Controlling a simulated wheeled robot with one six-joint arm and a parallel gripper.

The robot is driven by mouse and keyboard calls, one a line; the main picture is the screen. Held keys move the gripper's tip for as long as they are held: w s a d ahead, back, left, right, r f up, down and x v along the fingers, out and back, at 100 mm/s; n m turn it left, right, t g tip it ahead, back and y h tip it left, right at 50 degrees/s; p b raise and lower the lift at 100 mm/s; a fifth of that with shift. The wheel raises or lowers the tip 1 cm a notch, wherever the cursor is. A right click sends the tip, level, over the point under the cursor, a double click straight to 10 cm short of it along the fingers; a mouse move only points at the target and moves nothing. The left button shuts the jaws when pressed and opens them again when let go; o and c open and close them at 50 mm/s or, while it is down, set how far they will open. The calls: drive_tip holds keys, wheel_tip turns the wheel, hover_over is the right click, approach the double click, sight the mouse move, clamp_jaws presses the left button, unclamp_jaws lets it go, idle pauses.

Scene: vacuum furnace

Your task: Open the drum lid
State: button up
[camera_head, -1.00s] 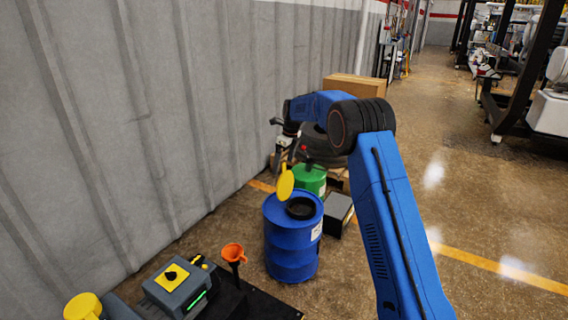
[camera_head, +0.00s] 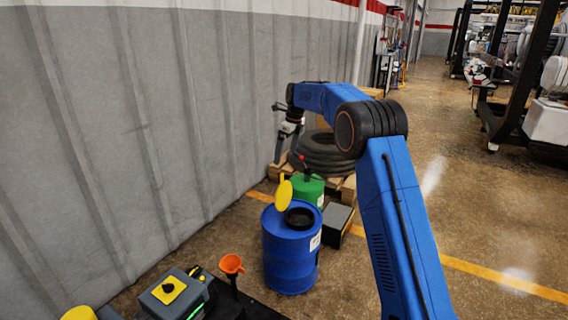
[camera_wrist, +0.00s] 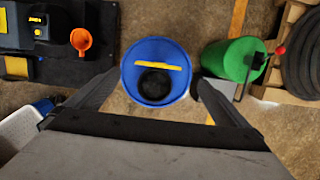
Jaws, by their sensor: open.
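The blue drum (camera_head: 291,250) stands on the floor beside the wall. Its yellow lid (camera_head: 284,194) stands tilted up on edge at the left of the dark round opening (camera_head: 299,218). In the wrist view the drum (camera_wrist: 141,92) lies below and between my fingers, with the lid (camera_wrist: 158,66) showing as a thin yellow strip beside the opening (camera_wrist: 155,84). My gripper (camera_head: 281,160) is raised above and behind the drum, near the wall. It also shows in the wrist view (camera_wrist: 150,90), with its fingers spread, empty and apart from the lid.
A green drum (camera_head: 307,188) with a red-knobbed handle stands just behind the blue one. Black tires (camera_head: 322,150) lie on a pallet behind it. A dark box (camera_head: 337,222) is at the right. An orange funnel (camera_head: 231,264) stands front left. Floor at the right is clear.

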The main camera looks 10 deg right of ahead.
drive_tip(key=v, duration=0.6)
drive_tip(key=shift+r, duration=0.15)
drive_tip(key=s+d+r+n+t, duration=0.1)
drive_tip(key=s+d+r+n, duration=0.25)
drive_tip(key=s, duration=0.75)
drive_tip(key=s+d+r+n, duration=0.3)
drive_tip(key=s+r+n, duration=0.15)
drive_tip(key=s, duration=0.65)
drive_tip(key=s+d+r+n+t, duration=0.1)
drive_tip(key=s+d+r+n, duration=0.3)
drive_tip(key=s, duration=0.7)
drive_tip(key=s+d+f+n, duration=0.2)
drive_tip(key=s+f+n, duration=0.2)
drive_tip(key=s, duration=0.7)
drive_tip(key=s+d+f+n+t+h, duration=0.1)
drive_tip(key=s+f+n, duration=0.3)
drive_tip(key=s, duration=0.7)
drive_tip(key=s+d+f+n+h, duration=0.1)
drive_tip(key=s+d+f+n, duration=0.1)
drive_tip(key=s+f+n, duration=0.3)
drive_tip(key=s+f, duration=0.3)
drive_tip(key=s, duration=0.4)
drive_tip(key=shift+d, duration=0.3)
